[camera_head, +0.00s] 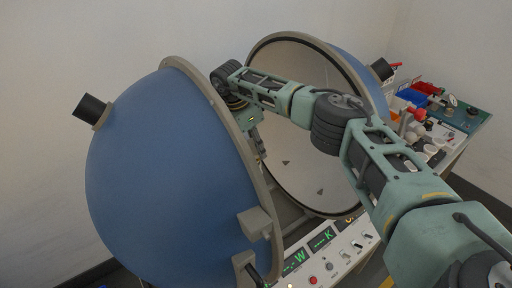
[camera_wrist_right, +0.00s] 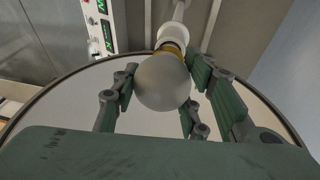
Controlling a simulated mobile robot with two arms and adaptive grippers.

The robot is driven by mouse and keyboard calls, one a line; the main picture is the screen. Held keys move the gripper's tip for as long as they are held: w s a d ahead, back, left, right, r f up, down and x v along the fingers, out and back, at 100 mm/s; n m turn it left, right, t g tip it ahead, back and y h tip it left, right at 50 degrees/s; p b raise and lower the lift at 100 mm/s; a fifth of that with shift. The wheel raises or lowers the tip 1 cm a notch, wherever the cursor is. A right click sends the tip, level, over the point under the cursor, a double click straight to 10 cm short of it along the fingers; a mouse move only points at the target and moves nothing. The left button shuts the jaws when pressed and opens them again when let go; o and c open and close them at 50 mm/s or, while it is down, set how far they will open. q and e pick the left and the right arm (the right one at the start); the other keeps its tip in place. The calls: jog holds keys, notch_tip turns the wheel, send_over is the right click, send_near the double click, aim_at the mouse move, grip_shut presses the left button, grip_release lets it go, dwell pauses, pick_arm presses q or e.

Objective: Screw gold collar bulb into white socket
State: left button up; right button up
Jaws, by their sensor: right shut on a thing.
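The bulb (camera_wrist_right: 162,84) with its frosted white globe is in the middle of the right wrist view. Its gold collar (camera_wrist_right: 173,48) points toward a white post (camera_wrist_right: 181,14), where the white socket would be. The collar lines up closely with the post's end; I cannot tell how deeply it is seated. My right gripper (camera_wrist_right: 168,92) is shut on the bulb, its green fingers on both sides of the globe. In the head view my right gripper (camera_head: 257,143) is inside the open sphere, partly behind the left rim; bulb and socket are hidden there. My left gripper is not in view.
The blue left hemisphere (camera_head: 165,175) and the white-lined right hemisphere (camera_head: 310,160) stand open around my right arm. A control panel (camera_head: 340,250) with green displays is in front. A bench (camera_head: 470,118) with bins and small parts stands at the right.

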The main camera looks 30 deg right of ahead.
jog(key=m, duration=0.3)
jog(key=m+g+y+b, duration=0.1)
jog(key=m, duration=0.1)
jog(key=shift+a+f, duration=0.2)
jog(key=shift+a, duration=0.05)
jog(key=shift+s+m+b, duration=0.1)
jog(key=shift+m+b, duration=0.4)
jog(key=shift+m, duration=0.5)
jog(key=shift+r, duration=0.1)
jog(key=o, duration=1)
jog(key=shift+r, duration=0.1)
